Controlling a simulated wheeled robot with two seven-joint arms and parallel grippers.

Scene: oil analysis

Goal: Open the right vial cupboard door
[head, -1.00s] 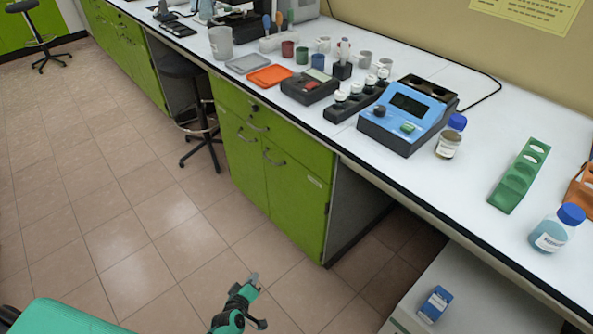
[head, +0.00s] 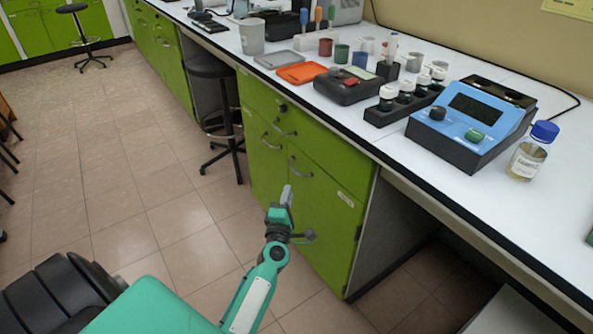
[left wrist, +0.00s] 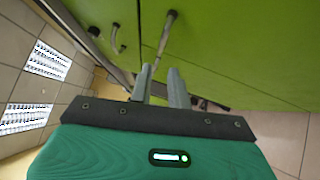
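The right vial cupboard door (head: 325,217) is a green panel under the bench and looks shut. Its metal bar handle (head: 299,168) is near its upper left corner. My left gripper (head: 287,194) is in front of this door, just below the handle. In the left wrist view its two grey fingers (left wrist: 160,85) are apart with nothing between them. A metal handle (left wrist: 166,32) lies ahead of the fingertips, apart from them. A second handle (left wrist: 116,38) is to its left. My right gripper is not in view.
The left door (head: 262,155) with its own handle and a drawer with a handle (head: 284,130) adjoin the right door. A black stool (head: 212,68) stands left of the cupboard. The white bench top holds vials and a blue instrument (head: 475,115). Floor before the cupboard is clear.

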